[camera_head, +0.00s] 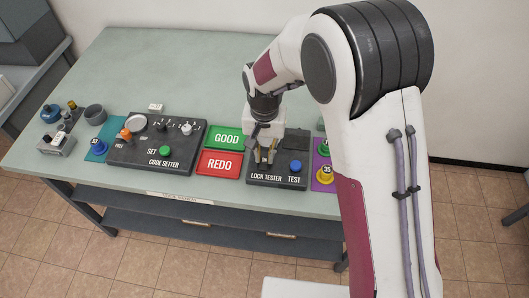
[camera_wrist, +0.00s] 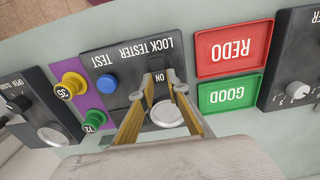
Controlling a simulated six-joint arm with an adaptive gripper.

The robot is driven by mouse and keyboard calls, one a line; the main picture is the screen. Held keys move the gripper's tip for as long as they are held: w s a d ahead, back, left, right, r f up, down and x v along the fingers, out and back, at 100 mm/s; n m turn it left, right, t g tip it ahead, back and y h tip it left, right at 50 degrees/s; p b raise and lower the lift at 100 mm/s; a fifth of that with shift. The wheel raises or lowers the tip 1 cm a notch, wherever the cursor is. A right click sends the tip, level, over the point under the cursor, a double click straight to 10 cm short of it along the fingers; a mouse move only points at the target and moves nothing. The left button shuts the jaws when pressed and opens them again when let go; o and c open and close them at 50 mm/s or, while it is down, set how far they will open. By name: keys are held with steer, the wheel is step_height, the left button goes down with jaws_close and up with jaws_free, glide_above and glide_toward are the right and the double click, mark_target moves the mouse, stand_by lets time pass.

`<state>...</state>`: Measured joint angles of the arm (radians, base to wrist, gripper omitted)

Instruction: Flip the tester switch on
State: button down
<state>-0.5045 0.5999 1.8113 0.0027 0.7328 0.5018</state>
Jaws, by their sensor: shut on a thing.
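The lock tester (camera_head: 298,183) is a dark box on the table, right of the red REDO tray. Its top carries a blue TEST button (camera_head: 295,166), which also shows in the wrist view (camera_wrist: 107,83). My gripper (camera_head: 264,156) is over the left part of this box, pointing down. In the wrist view the two brassy fingers of my gripper (camera_wrist: 164,78) close around the small dark tester switch (camera_wrist: 157,64) beside an ON label. The fingers partly hide the switch, so its exact position is unclear. A round silver disc (camera_wrist: 167,112) shows between the fingers.
A green GOOD tray (camera_head: 226,137) and red REDO tray (camera_head: 219,163) lie left of the tester. The code setter (camera_head: 150,155) is farther left. A purple panel with a yellow button (camera_head: 323,175) is close on the right. The table's back is clear.

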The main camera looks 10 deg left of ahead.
steer(key=shift+w+g, duration=0.2)
steer(key=shift+g, duration=0.4)
steer(key=c, duration=2)
jaws_free()
steer(key=shift+o, duration=0.2)
steer(key=shift+s+t, duration=0.25)
steer(key=shift+t, duration=0.35)
